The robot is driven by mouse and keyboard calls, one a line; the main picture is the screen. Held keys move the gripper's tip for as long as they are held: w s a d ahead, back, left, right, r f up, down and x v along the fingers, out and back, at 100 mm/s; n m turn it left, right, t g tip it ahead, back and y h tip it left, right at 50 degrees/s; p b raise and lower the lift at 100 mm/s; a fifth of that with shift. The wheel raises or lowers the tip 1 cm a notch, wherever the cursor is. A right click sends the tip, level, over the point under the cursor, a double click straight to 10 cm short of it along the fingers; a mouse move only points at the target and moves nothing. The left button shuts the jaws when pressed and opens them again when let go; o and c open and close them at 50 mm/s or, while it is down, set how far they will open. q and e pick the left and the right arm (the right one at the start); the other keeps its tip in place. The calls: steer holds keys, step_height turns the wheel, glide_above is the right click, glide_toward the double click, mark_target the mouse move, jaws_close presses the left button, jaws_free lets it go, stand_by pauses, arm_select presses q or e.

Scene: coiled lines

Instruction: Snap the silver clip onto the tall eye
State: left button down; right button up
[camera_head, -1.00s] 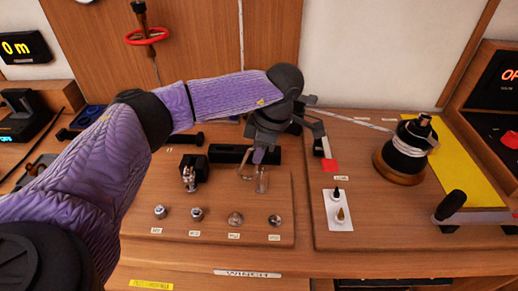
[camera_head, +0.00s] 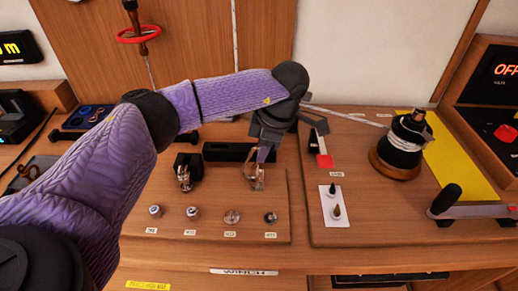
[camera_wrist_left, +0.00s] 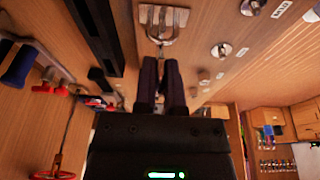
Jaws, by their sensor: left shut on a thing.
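My left gripper (camera_head: 264,152) points down over the middle of the wooden board and is shut on the silver clip (camera_head: 251,172). The clip is small and partly hidden by the fingers. The tall eye (camera_head: 259,180), a slim silver loop, stands on the board right at the clip; they overlap in the head view, and I cannot tell whether the clip is hooked on it. In the left wrist view the tall eye (camera_wrist_left: 165,16) rises on its silver base just beyond the closed fingers (camera_wrist_left: 160,85). My right gripper is not in view.
Several small round fittings (camera_head: 232,216) line the front of the board. A second silver fitting (camera_head: 184,180) stands by a black block (camera_head: 188,163) to the left.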

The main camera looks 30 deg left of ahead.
arm_select(q)
steer(key=shift+w+d+f, duration=0.1)
steer(key=shift+d+f, duration=0.05)
steer(key=shift+d, duration=0.25)
steer(key=shift+w+d+r, duration=0.3)
steer(key=shift+w+d, duration=0.05)
steer(key=shift+d, duration=0.1)
steer(key=shift+r, duration=0.1)
stand_by(0.3)
steer(key=shift+a+r+p, duration=0.1)
steer(key=shift+r+p, duration=0.8)
steer(key=c, duration=0.6)
jaws_free()
